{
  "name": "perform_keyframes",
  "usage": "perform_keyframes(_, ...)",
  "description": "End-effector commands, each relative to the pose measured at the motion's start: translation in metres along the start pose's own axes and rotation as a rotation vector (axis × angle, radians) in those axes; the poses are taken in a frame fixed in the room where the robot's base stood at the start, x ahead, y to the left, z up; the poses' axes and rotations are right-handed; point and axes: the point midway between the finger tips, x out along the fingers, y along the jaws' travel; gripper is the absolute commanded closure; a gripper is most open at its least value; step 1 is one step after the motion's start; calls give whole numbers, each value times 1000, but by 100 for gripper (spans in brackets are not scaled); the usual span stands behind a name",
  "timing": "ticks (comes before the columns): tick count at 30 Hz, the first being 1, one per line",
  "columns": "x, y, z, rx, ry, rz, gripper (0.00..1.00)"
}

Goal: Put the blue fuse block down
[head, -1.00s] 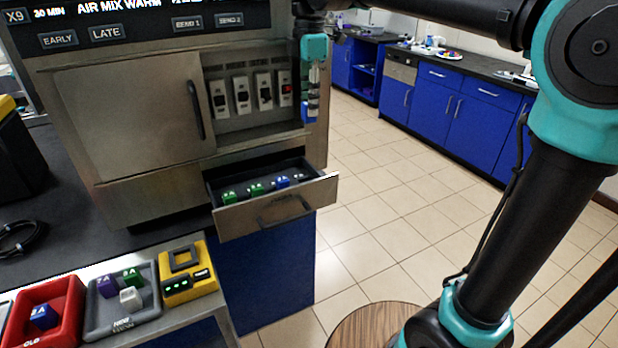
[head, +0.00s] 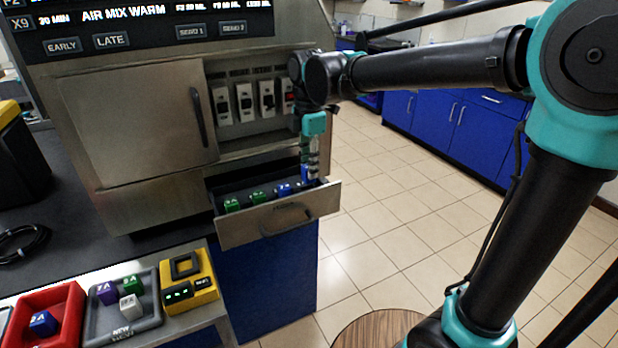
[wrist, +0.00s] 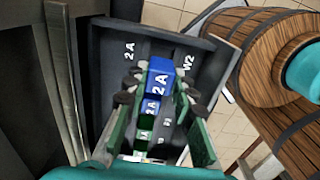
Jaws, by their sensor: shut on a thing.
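My gripper (wrist: 162,90) is shut on a blue fuse block (wrist: 159,77) marked 2A. In the head view my gripper (head: 311,172) points down over the right end of the open drawer (head: 272,230), and the held blue block (head: 304,173) shows partly beside the fingers. In the wrist view the held block is over the dark drawer floor (wrist: 126,50); I cannot tell whether it touches. In the drawer, another blue block (head: 284,190) and two green blocks (head: 258,197) (head: 232,205) sit to the left of the gripper.
Several fuse slots (head: 245,102) sit in the cabinet above the drawer, beside a closed door (head: 135,125). At lower left are a red tray (head: 65,318) with a blue block, a grey tray (head: 148,317) with several blocks, and a yellow device (head: 188,280). A wooden barrel (wrist: 262,60) stands beside the drawer.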

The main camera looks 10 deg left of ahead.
Motion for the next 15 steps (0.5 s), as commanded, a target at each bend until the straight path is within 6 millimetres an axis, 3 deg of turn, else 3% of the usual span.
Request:
perform_keyframes(9, 36, 0, 0, 0, 0, 0, 100)
perform_keyframes(15, 39, 0, 0, 0, 0, 0, 100)
